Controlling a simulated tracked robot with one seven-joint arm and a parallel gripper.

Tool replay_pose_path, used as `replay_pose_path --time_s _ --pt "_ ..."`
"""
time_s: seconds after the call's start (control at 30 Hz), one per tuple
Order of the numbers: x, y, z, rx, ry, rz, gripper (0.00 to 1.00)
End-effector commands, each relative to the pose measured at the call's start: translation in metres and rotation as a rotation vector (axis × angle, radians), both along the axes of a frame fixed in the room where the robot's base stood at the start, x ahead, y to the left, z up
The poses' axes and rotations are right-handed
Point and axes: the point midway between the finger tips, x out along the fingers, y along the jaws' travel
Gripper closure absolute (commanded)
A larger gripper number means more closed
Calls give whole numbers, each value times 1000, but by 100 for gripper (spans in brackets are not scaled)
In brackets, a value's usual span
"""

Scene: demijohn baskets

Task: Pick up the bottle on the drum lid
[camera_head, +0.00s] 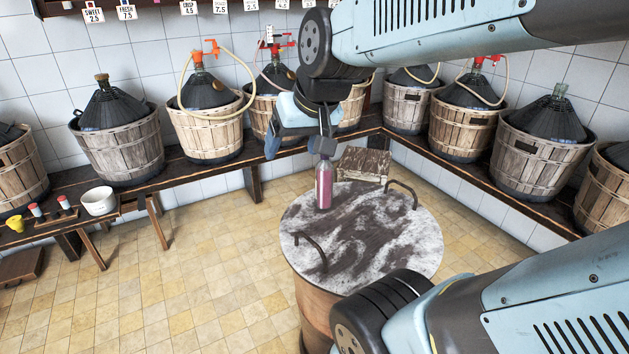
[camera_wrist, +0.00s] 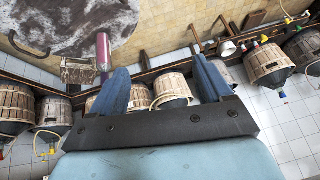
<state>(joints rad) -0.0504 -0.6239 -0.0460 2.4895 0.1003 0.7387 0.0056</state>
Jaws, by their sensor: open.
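A slim pink-purple bottle (camera_head: 324,187) stands upright near the far left part of the marbled drum lid (camera_head: 385,240). My gripper (camera_head: 298,150) is open, above and beside the bottle's top, and hides part of its neck from the head view. In the wrist view the bottle (camera_wrist: 103,50) shows to the left of my gripper (camera_wrist: 160,65), beyond the left finger and outside the gap between the fingers. The lid (camera_wrist: 60,25) fills that view's upper left. I see nothing between the fingers.
Two dark curved handles (camera_head: 311,250) rise from the lid. A small wooden crate (camera_head: 363,164) stands behind it. Wicker-covered demijohns in wooden baskets (camera_head: 122,145) line benches along both walls. A white pot (camera_head: 99,201) sits at left. Tiled floor (camera_head: 215,270) is free left of the drum.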

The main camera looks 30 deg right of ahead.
Motion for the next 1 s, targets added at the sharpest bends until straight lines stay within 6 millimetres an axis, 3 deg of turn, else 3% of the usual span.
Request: replay_pose_path --time_s 0.13,0.5,0.8,1.0 --pt "48 12 -16 98 -24 -50 8" --pt "152 22 -71 250 -100 -268 8" --pt "216 9 -136 248 -173 -495 8" --pt "243 -10 -184 186 -238 -648 8"
